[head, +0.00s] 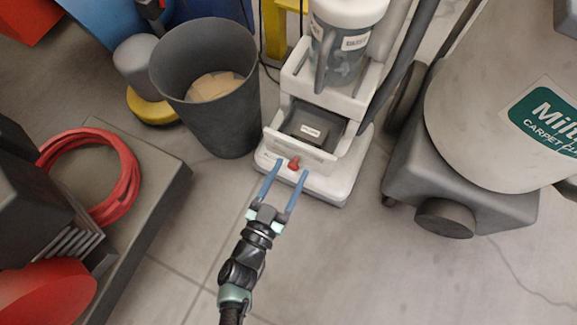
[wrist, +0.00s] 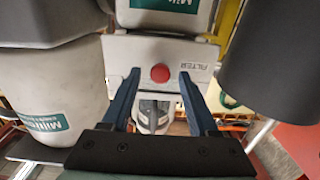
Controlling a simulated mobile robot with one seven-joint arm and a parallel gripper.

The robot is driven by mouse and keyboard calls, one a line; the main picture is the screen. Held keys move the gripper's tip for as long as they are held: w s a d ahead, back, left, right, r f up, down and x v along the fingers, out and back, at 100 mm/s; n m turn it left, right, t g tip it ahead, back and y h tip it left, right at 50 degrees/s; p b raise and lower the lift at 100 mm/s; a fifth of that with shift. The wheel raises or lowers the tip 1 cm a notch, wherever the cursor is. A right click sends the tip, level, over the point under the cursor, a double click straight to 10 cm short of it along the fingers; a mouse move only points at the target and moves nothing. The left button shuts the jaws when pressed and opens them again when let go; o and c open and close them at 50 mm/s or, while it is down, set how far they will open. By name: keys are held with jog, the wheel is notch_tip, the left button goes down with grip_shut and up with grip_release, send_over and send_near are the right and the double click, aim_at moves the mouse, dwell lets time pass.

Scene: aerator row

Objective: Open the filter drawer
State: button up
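The white upright vacuum (head: 313,90) stands in the middle of the head view. Its filter drawer (head: 298,149) is pulled out at the front, with its dark inside and a small grey block (head: 311,132) showing. A red knob (head: 294,163) is on the drawer front. In the wrist view, the drawer front (wrist: 195,54) carries the word FILTER and the red knob (wrist: 160,73). My gripper (head: 291,167) is open and empty. Its two blue fingers reach either side of the knob, with gaps between them and it.
A dark grey bin (head: 221,120) with cardboard inside stands left of the vacuum. A large grey carpet machine (head: 470,150) is at the right. A low dark platform (head: 160,185) with a coiled red hose (head: 128,178) is at the left. Bare floor lies in front.

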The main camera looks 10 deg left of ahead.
jog(key=p+v, duration=0.4)
jog(key=v, duration=0.9)
dwell(0.4)
